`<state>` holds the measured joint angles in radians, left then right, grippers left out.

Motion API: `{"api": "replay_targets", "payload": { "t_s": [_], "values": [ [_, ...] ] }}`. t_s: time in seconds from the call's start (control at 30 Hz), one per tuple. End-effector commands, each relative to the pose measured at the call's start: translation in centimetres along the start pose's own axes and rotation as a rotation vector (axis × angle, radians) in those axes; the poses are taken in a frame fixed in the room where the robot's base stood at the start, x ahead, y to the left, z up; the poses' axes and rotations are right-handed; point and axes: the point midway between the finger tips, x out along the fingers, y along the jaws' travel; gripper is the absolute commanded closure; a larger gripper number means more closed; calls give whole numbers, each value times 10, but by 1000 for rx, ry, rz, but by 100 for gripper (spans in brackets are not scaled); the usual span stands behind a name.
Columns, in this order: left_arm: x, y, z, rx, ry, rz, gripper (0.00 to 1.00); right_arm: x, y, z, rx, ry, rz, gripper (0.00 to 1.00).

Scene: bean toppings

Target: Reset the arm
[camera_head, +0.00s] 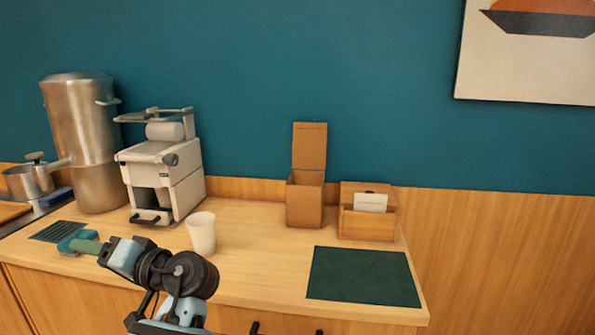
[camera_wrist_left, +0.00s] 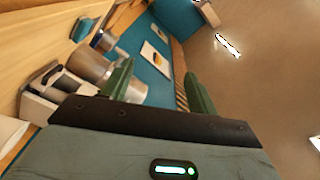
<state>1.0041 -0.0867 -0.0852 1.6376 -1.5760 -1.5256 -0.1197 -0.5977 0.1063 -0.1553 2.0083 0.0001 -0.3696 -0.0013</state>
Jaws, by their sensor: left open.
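My left gripper (camera_head: 72,242) shows at the lower left of the head view, above the left part of the wooden counter, with my arm reaching in from below. Its two green fingers stand apart with nothing between them in the left wrist view (camera_wrist_left: 158,88). The gripper is tilted there, facing the room at an angle. My right gripper is in neither view.
Behind are a white machine (camera_head: 163,180) and a steel urn (camera_head: 80,130). A cardboard box (camera_head: 305,200), a wooden holder (camera_head: 367,222) and a dark green mat (camera_head: 363,276) lie farther right. The air above the counter is clear.

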Motion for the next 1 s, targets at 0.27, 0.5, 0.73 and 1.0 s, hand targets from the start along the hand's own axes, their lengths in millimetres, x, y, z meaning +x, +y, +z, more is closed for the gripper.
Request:
{"api": "replay_targets", "payload": {
  "t_s": [0.27, 0.5, 0.73, 1.0],
  "values": [
    [-4, 76, 38, 111, 155, 194, 41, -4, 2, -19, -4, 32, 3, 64],
    [-31, 159, 111, 197, 311, 481, 41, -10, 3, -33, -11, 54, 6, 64],
    [-77, 213, 205, 213, 404, 799, 41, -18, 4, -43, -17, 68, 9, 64],
    [-143, 224, 324, 138, 411, 1167, 41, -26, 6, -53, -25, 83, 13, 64]
  ]
}}
